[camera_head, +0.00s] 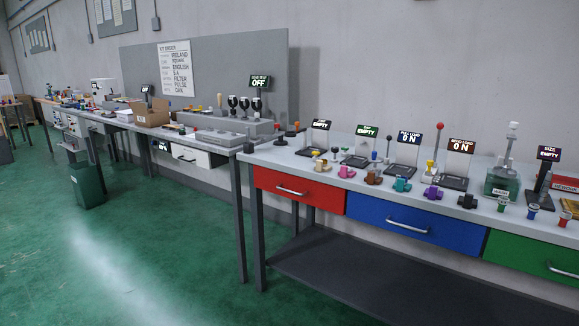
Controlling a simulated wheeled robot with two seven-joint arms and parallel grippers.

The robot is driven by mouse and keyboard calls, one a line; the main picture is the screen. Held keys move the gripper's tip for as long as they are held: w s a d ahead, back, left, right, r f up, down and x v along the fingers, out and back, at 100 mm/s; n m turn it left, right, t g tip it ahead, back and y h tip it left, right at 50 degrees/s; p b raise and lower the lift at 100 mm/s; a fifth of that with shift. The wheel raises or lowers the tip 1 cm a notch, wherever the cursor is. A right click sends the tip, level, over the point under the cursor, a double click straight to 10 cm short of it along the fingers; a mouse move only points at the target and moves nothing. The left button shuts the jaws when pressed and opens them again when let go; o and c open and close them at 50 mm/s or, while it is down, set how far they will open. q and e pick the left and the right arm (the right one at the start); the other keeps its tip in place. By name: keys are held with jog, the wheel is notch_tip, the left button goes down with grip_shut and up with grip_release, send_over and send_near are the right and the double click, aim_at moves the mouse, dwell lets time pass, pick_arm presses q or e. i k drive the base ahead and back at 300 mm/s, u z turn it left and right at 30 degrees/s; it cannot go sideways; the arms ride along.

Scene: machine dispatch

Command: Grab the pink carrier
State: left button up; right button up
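A pink carrier (346,171) sits near the front edge of the right-hand workbench, above the seam between the red and blue drawers. It is small and its exact shape is hard to make out. It stands in a row of similar small pieces, with a yellow-tan one (321,165) to its left and a brown one (374,177) to its right. Neither of my grippers shows in the head view.
A second bench (215,138) adjoins on the left. The green floor (130,240) in front is clear.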

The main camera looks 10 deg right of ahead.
aim_at(345, 172)
jog(key=u, duration=0.7)
jog(key=i, duration=1.75)
jog(key=z, duration=0.8)
jog(key=i, duration=1.2)
jog(key=z, duration=1.05)
